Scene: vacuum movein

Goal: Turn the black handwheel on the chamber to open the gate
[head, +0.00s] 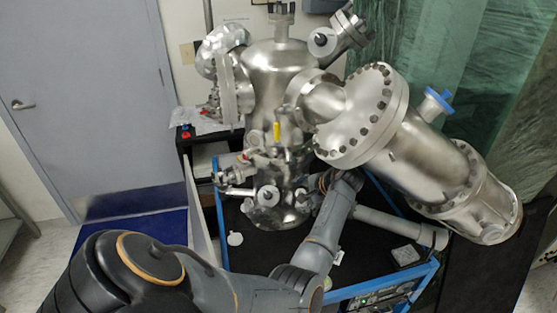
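The silvery metal chamber (277,82) stands upright in the middle of the head view, with flanges and ports around it. I cannot make out the black handwheel clearly; it may be hidden by my arm or the chamber's lower fittings (267,195). My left arm comes in from the lower left, bends near the bottom and reaches up to the chamber's lower right side. My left gripper (312,199) is small and dark there, beside the lower fittings. Whether it touches them, and whether its fingers are open, I cannot tell. My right gripper is out of view.
A large flanged cylinder (424,150) juts out right of the chamber, over my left arm's far end. The black bench top has a blue frame (392,283). A small white disc (234,239) lies on it at the left. A grey door (84,90) stands behind.

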